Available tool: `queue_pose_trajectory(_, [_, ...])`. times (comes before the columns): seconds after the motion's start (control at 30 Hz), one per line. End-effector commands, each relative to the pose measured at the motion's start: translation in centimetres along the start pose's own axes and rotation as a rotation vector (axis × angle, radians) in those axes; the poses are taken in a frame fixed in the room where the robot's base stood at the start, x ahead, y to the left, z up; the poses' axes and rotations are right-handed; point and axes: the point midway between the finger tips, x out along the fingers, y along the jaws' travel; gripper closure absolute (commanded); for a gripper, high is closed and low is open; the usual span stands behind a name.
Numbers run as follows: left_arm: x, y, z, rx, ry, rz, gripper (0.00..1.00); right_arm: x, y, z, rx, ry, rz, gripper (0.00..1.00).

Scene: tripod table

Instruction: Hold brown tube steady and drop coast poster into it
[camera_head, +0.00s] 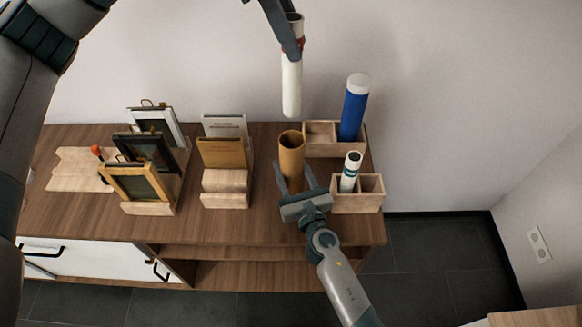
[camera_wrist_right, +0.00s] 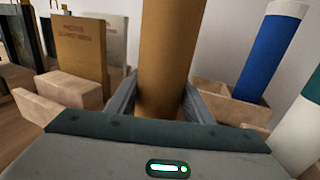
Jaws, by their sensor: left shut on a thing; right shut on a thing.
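The brown tube (camera_head: 291,160) stands upright and open at the top near the back of the wooden table. My right gripper (camera_head: 295,178) is shut on its lower part, one finger on each side. In the right wrist view, the tube (camera_wrist_right: 167,55) rises between the fingers (camera_wrist_right: 160,105). My left gripper (camera_head: 293,46) is shut on a white rolled poster (camera_head: 291,90), which I take to be the coast poster. The poster hangs nearly upright, its lower end just above the tube's mouth in the picture and apart from it. A reddish band shows at the grip.
Right of the tube, a wooden box (camera_head: 372,202) holds a white roll (camera_head: 350,172); another box (camera_head: 320,142) behind holds a blue roll (camera_head: 354,108). Left stand a book holder (camera_head: 225,200) and several picture frames (camera_head: 140,184). Bare tabletop (camera_head: 215,225) lies in front.

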Motion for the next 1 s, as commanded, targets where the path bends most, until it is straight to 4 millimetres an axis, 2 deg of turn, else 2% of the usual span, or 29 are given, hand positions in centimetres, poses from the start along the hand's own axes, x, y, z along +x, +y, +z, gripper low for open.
queue_pose_trajectory(1.0, [5.1, 0.0, 2.1, 0.0, 0.0, 0.001, 1.0, 0.0, 0.0, 0.0, 0.0, 0.0, 0.0, 0.77])
